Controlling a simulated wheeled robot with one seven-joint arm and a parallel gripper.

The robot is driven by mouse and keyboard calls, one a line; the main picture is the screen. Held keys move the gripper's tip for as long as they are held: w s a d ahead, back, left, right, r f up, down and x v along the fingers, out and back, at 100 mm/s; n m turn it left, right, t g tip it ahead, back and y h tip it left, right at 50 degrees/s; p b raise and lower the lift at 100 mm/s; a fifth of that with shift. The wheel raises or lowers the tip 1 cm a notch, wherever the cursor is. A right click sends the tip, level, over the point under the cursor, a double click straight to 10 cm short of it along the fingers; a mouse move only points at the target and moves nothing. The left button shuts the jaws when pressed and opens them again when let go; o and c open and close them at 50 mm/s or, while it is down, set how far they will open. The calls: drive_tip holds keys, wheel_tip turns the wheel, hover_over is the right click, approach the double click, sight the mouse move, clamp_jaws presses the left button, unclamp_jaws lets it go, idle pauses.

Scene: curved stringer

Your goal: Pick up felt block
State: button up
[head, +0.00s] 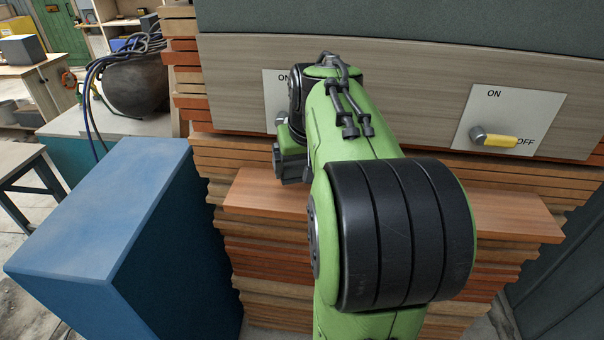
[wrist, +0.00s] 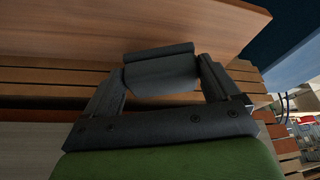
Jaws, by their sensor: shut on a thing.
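My gripper (wrist: 164,68) shows in the wrist view, with one dark finger on each side of a plain dark grey block. I take this to be the felt block (wrist: 160,80); it spans the gap between the fingers, and the gripper is shut on it. A wooden board lies beyond it in the wrist view, and I cannot tell whether the block touches it. In the head view my green and black arm covers the middle, and the block and fingers are not clearly seen there.
A wooden top (head: 510,215) rests on stacked slats. Behind it a panel (head: 420,85) carries a right switch with a yellow handle (head: 500,141), pointing to OFF, and a left switch plate (head: 272,90) partly hidden. A blue cabinet (head: 110,190) stands at left.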

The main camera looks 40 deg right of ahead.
wheel_tip(320, 180, up, 3)
drive_tip(key=shift+f, duration=0.1)
drive_tip(key=s+a+b, duration=0.2)
drive_tip(key=s+a, duration=0.9)
drive_tip(key=a, duration=0.4)
drive_tip(key=shift+s+f, duration=0.2)
drive_tip(key=shift+s, duration=0.15)
